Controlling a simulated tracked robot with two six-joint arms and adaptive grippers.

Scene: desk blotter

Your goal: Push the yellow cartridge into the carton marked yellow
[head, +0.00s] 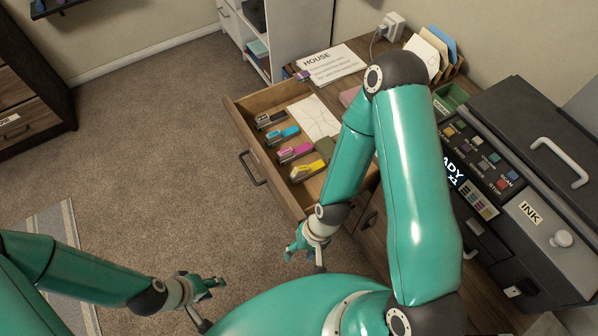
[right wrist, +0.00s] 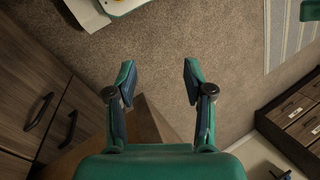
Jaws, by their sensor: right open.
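The yellow cartridge (head: 308,171) lies in the open desk drawer (head: 241,117), nearest the front of a row with magenta (head: 295,152), blue (head: 283,134) and black (head: 270,120) ones. I cannot make out a carton marked yellow; my right arm hides part of the drawer and desk. My right gripper (head: 304,258) hangs below the drawer's near corner in the head view, apart from the cartridge. In the right wrist view its fingers (right wrist: 158,78) are spread and empty. My left gripper (head: 214,304) is over the carpet at lower left, its fingers apart and empty.
A white sheet (head: 314,118) lies in the drawer behind the cartridges. A HOUSE card (head: 330,66) lies on the desk. A dark machine with an INK panel (head: 530,213) stands at right. The carpet (head: 150,120) left of the drawer is clear.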

